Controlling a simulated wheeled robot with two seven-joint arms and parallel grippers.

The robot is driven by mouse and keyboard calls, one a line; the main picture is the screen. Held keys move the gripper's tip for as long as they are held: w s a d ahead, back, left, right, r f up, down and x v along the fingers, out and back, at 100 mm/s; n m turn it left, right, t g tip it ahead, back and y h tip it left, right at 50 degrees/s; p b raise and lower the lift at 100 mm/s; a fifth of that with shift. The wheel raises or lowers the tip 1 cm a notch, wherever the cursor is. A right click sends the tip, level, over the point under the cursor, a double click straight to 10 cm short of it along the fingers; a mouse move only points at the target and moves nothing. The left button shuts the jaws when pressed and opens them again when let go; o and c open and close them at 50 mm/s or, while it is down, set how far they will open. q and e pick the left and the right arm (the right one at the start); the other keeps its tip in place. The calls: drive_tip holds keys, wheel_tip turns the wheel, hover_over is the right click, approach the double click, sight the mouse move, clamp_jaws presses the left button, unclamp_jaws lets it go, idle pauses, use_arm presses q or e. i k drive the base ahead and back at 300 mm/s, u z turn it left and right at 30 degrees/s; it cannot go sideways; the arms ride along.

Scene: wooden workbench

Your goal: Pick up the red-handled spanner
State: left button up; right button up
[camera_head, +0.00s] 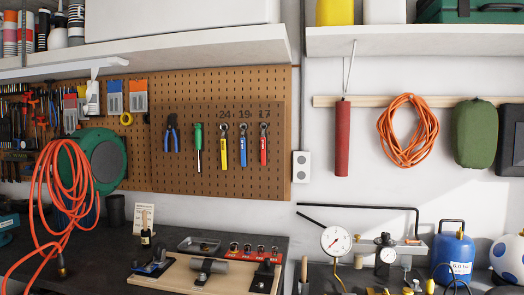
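The red-handled spanner (263,146) hangs upright on the brown pegboard (220,90), under the number 17, and is the rightmost tool of the row. A blue-handled spanner (243,146) hangs just to its left, and a yellow-handled spanner (223,148) left of that. A green-handled screwdriver (198,143) and blue pliers (171,134) hang further left on the same board. Neither of my grippers shows in the head view.
A dark workbench (120,235) runs below the pegboard, with a wooden board (184,282) and a red socket rack (250,255) on it. An orange hose (45,190) hangs at the left. A white shelf (180,50) juts out above. A gauge (336,240) stands at the right.

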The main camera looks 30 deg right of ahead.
sight(263, 139)
drive_tip(key=u, duration=0.2)
drive_tip(key=k, duration=0.35)
drive_tip(key=z, duration=0.95)
drive_tip(key=i, duration=0.5)
drive_tip(key=u, duration=0.2)
drive_tip(key=k, duration=0.3)
drive_tip(key=u, duration=2.55)
drive_tip(key=i, duration=0.2)
drive_tip(key=z, duration=1.05)
drive_tip(key=i, duration=1.25)
drive_tip(key=z, duration=0.55)
